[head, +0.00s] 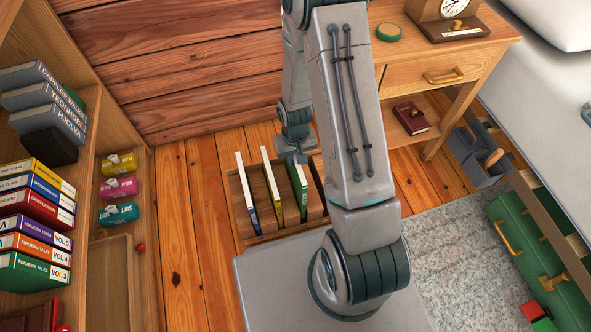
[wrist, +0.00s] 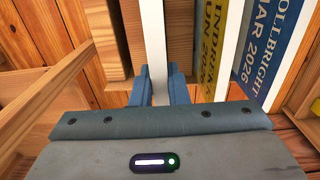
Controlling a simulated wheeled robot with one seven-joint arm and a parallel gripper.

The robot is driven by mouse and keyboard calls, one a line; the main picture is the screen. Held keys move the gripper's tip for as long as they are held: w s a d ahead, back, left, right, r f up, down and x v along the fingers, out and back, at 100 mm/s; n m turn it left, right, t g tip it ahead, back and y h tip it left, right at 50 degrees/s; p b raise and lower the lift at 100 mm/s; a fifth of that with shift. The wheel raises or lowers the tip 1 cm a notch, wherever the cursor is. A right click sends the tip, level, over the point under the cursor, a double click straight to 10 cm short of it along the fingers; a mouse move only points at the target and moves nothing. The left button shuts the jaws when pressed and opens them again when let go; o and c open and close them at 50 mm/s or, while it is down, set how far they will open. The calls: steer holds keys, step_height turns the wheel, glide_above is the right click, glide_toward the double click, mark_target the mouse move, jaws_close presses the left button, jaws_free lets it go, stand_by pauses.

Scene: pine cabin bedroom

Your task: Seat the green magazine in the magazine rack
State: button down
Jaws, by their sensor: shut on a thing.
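The green magazine (head: 299,190) stands upright in a slot of the wooden magazine rack (head: 316,203), right of the yellow and blue ones in the head view. My gripper (head: 297,158) is at its top edge. In the wrist view my gripper (wrist: 159,92) has its blue fingers shut on both sides of the magazine, whose pale edge (wrist: 153,40) faces the camera. The rack's wooden dividers (wrist: 180,45) show beside it. My arm hides part of the rack's right side in the head view. I cannot tell whether the magazine's lower edge touches the rack floor.
A yellow magazine (head: 272,186) and a blue magazine (head: 247,195) stand in neighbouring slots. A bookshelf (head: 122,130) is on the left. A desk (head: 452,52) with a clock stands behind right. A green chest (head: 535,245) lies by the bed. Floor left of the rack is clear.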

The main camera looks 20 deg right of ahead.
mark_target(295, 179)
steer(key=shift+f+b, duration=0.85)
steer(key=shift+f, duration=1.3)
steer(key=shift+f, duration=0.2)
steer(key=c, duration=1.4)
jaws_free()
steer(key=shift+r, duration=0.15)
